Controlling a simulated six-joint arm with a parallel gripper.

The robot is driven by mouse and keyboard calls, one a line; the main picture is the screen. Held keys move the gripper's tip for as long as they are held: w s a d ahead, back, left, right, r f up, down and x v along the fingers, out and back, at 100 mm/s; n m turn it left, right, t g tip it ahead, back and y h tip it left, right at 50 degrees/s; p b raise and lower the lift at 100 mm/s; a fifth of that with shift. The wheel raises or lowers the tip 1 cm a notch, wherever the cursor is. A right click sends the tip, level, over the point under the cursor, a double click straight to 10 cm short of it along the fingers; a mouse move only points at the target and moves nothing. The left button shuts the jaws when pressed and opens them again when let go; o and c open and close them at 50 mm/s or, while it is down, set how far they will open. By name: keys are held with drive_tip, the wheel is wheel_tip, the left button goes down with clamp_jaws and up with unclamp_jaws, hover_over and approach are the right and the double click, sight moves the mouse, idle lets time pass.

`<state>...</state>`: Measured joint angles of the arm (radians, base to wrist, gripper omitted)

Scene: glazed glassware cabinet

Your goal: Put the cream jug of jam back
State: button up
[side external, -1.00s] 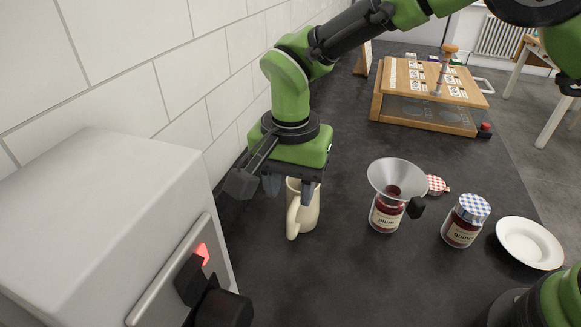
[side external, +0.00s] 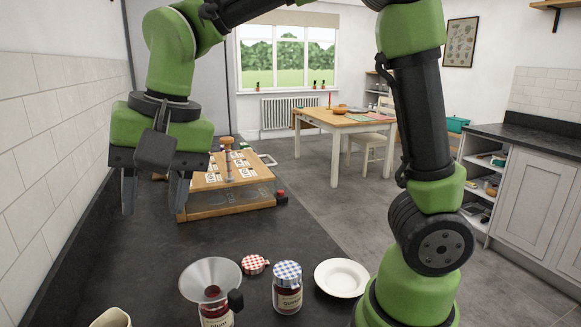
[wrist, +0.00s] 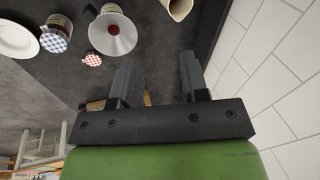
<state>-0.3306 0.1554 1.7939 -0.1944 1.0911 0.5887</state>
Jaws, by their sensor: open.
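The cream jug (side external: 111,318) stands on the dark worktop at the bottom left of the side view, with only its rim showing. In the wrist view the jug (wrist: 178,8) is cut off by the top edge. My gripper (side external: 153,205) is open and empty, raised above the worktop and apart from the jug. In the wrist view its two fingers (wrist: 158,62) have nothing between them. The jug's contents and most of its body are out of view.
A jam jar (side external: 216,315) with a metal funnel (side external: 210,280) in it stands right of the jug. A lidded jar (side external: 287,290), a checked lid (side external: 255,264) and a white plate (side external: 341,278) lie further right. A wooden box (side external: 228,201) stands behind. A tiled wall (side external: 60,130) borders the left.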

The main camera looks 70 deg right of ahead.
drive_tip(key=s+d+r+n+t, duration=0.2)
drive_tip(key=s+d+t, duration=0.2)
drive_tip(key=s+d, duration=0.4)
drive_tip(key=s, duration=0.6)
drive_tip(key=shift+d+n+t, duration=0.2)
drive_tip(key=shift+n+t, duration=0.1)
drive_tip(key=shift+n, duration=0.1)
